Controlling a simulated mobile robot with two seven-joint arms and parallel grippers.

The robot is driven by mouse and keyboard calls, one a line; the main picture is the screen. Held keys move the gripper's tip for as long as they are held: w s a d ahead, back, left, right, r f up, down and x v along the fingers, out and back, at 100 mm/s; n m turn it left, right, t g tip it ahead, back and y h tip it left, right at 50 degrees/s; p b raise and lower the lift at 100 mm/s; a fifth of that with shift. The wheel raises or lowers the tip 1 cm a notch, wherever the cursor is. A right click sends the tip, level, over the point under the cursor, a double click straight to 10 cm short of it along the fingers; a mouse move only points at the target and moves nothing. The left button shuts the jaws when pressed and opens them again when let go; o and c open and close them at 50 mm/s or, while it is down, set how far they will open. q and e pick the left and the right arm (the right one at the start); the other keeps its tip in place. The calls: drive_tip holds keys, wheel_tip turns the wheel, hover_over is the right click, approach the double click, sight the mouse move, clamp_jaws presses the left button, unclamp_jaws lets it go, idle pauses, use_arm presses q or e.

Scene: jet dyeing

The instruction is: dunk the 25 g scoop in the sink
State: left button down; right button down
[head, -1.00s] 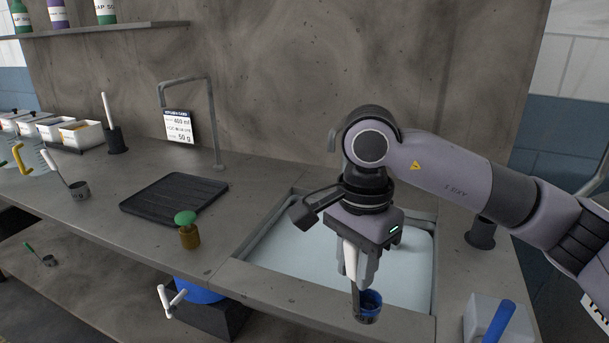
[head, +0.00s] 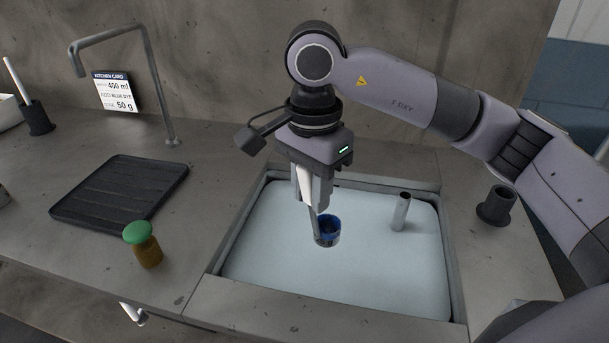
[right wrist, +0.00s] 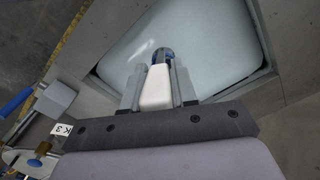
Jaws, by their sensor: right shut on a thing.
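My right gripper (head: 313,194) is shut on the white handle (head: 304,184) of a scoop and points down over the sink. The scoop's small grey cup (head: 327,238) hangs below the fingers and is blue inside. The sink (head: 237,230) is filled with pale bluish water (head: 285,260). The cup shows against the water; whether it touches the surface I cannot tell. In the right wrist view the white handle (right wrist: 156,88) sits between the fingers, with the blue-tinged cup (right wrist: 163,55) partly hidden beyond it. Any gram mark is unreadable. My left gripper is not in view.
A grey upright pipe (head: 401,211) stands in the sink, right of the scoop. A dark holder (head: 496,205) stands on the right counter. A black ribbed mat (head: 120,193), a green-topped brown jar (head: 143,246), a faucet (head: 152,85) and a kitchen card (head: 117,92) are left.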

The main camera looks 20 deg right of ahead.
sight(312, 223)
drive_tip(key=shift+s+f, duration=0.15)
drive_tip(key=shift+f, duration=0.5)
wheel_tip(312, 223, down, 6)
drive_tip(key=shift+r+b, duration=0.2)
drive_tip(key=shift+b, duration=0.85)
wheel_tip(312, 223, down, 13)
drive_tip(key=b, duration=1.2)
drive_tip(key=shift+f, duration=0.2)
drive_tip(key=shift+d, duration=0.15)
drive_tip(key=shift+s+d+b, duration=0.5)
drive_tip(key=shift+s+d, duration=0.35)
drive_tip(key=shift+d, duration=0.25)
